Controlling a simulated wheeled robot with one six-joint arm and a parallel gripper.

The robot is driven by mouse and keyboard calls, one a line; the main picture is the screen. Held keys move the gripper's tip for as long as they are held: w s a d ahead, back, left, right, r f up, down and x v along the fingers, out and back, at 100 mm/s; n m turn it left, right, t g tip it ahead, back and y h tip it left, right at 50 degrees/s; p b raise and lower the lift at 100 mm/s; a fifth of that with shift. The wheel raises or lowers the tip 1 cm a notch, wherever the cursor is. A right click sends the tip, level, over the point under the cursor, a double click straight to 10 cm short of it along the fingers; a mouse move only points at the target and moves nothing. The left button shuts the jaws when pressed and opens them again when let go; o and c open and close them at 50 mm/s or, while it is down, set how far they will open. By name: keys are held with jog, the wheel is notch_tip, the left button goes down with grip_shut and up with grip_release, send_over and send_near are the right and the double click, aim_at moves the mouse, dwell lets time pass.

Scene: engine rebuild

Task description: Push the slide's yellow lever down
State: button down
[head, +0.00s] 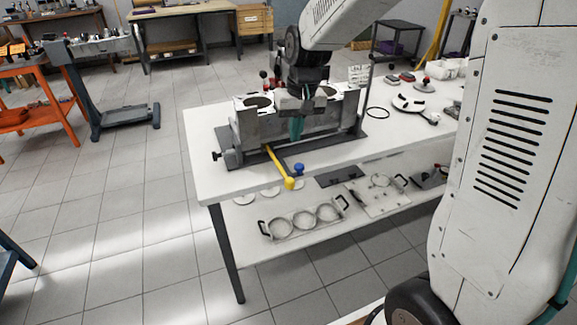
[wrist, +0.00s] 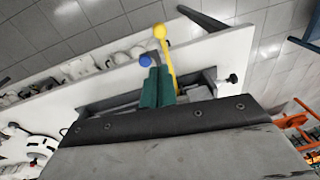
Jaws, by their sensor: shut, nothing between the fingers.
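The yellow lever (head: 278,167) sticks out from the front of the dark slide (head: 235,160) toward the table's front edge, with a round knob at its end. In the wrist view the lever (wrist: 167,55) runs beside my finger tips, and its ball shows beyond them. I cannot tell whether finger and lever touch. My gripper (head: 297,130) has teal fingers, shut and empty, pointing down in front of the grey engine block (head: 252,124), right of the lever's root. The fingers also show in the wrist view (wrist: 154,66). The lever's root is partly hidden there.
A blue knob (head: 299,169) stands just right of the lever's end. The white table (head: 207,165) has a lower shelf with ringed plates (head: 304,219). Round parts (head: 408,102) lie at the table's right. The tabletop left of the slide is clear.

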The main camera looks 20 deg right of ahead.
jog(key=shift+w+a+r+t, duration=0.1)
jog(key=shift+w+r+t, duration=0.4)
jog(key=shift+w, duration=0.3)
jog(key=shift+f, duration=0.1)
jog(key=f, duration=0.8)
jog(key=a+f, duration=0.1)
jog(key=f, duration=0.3)
jog(key=shift+s, duration=0.15)
jog(key=shift+s+f, duration=0.3)
jog(key=shift+f, duration=0.15)
